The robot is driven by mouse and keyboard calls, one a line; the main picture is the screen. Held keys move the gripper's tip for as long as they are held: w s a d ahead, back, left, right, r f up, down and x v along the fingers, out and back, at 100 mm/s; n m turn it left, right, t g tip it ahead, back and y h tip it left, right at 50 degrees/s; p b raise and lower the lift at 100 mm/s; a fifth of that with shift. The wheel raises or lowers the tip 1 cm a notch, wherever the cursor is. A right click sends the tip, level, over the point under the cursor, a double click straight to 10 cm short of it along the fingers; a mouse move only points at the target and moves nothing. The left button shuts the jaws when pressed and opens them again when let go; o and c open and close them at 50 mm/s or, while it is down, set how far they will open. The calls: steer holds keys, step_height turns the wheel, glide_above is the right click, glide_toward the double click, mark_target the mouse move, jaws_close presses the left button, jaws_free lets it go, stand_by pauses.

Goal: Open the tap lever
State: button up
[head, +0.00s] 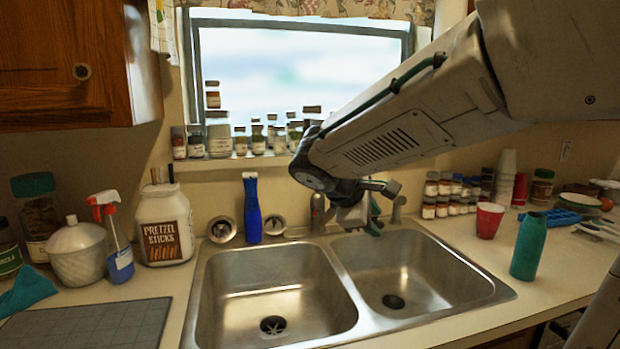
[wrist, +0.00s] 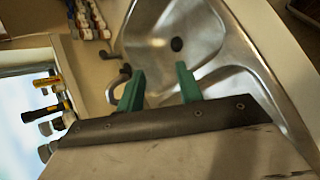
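The tap stands at the back edge of the double sink, mostly hidden behind my arm in the head view. A metal upright tap part (head: 318,212) shows left of my gripper and another metal fitting (head: 397,208) shows to its right; I cannot tell which is the lever. In the wrist view a curved metal tap part (wrist: 116,84) lies just beside the left green finger, outside the gap. My gripper (head: 376,208) is over the back rim of the sink, and in the wrist view (wrist: 160,80) its fingers are apart with nothing between them. Contact is unclear.
The left basin (head: 275,290) and right basin (head: 400,270) are empty. A blue bottle (head: 251,208) stands behind the left basin. A red cup (head: 488,220) and teal bottle (head: 528,246) stand right of the sink. Jars (head: 218,135) line the window sill.

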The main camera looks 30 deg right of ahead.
steer(key=w+d+n+t+h, duration=0.1)
steer(key=w+d+n+t, duration=0.2)
steer(key=w, duration=1)
steer(key=w+d+f+n+t+h, duration=0.1)
steer(key=w+d+n+t+h, duration=0.1)
steer(key=w+n, duration=0.8)
steer(key=w+d+f+n+t+h, duration=0.1)
steer(key=w+d+n+t, duration=0.4)
steer(key=w, duration=1.2)
steer(key=shift+f+n, duration=0.2)
steer(key=shift+n, duration=0.8)
steer(key=shift+w+d, duration=0.2)
steer(key=shift+d, duration=0.05)
jaws_close()
